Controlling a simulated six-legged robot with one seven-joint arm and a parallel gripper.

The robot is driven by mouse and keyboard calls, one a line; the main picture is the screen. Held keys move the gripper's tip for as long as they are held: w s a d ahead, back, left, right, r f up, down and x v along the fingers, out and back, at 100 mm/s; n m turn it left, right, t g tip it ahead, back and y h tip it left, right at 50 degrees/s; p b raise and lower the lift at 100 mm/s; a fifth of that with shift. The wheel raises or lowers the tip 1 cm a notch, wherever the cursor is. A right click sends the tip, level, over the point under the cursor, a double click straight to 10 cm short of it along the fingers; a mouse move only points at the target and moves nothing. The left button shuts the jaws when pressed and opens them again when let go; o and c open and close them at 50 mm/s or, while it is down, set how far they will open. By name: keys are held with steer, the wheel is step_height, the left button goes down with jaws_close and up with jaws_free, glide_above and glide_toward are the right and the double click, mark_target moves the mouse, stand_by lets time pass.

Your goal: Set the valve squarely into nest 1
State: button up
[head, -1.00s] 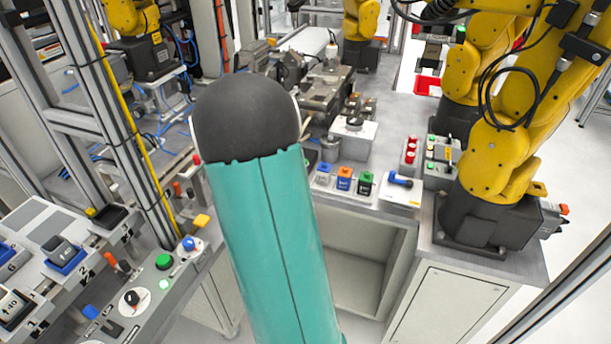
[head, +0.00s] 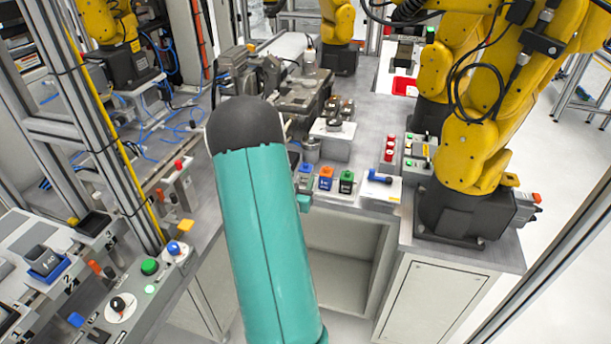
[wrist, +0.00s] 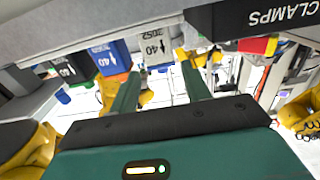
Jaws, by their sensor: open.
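Three small blocks stand in a row on the bench: a blue-capped grey one (head: 305,181), an orange-capped blue one (head: 325,181) and a green-capped black one (head: 346,183). A blue-handled fitting (head: 380,178) lies on a white pad to their right. I cannot tell which is the valve. My gripper (wrist: 158,76) is open and empty; in the upside-down wrist view the grey block (wrist: 156,43) shows between its fingers, apart from them. In the head view my arm hides most of the gripper. A numbered nest panel (head: 85,240) is at lower left; nest 1 is not clearly readable.
A dark block (head: 45,260) sits in a blue holder on the left panel. Yellow robot arms (head: 470,130) stand at the right. Red buttons (head: 389,150) rise behind the blue-handled fitting. An open cabinet (head: 345,250) lies below the bench edge. A "CLAMPS" sign (wrist: 280,16) shows in the wrist view.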

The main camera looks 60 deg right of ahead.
mark_target(305, 167)
steer(key=d, duration=0.4)
steer(key=shift+w+d, duration=0.25)
steer(key=shift+w, duration=0.15)
steer(key=shift+c, duration=0.2)
steer(key=c, duration=0.8)
steer(key=shift+r, duration=0.1)
steer(key=shift+r, duration=0.55)
step_height(305, 167, up, 2)
steer(key=shift+a+r, duration=0.15)
steer(key=shift+r, duration=0.05)
steer(key=s+a+r, duration=0.2)
steer(key=a+r, duration=0.1)
steer(key=a, duration=0.1)
steer(key=s+a+r, duration=0.2)
steer(key=a+r, duration=0.1)
steer(key=a, duration=0.1)
steer(key=s+a+r, duration=0.2)
steer(key=a+r, duration=0.1)
steer(key=a, duration=0.1)
steer(key=shift+s+a+r, duration=0.1)
steer(key=shift+s+r, duration=0.05)
steer(key=shift+s, duration=0.1)
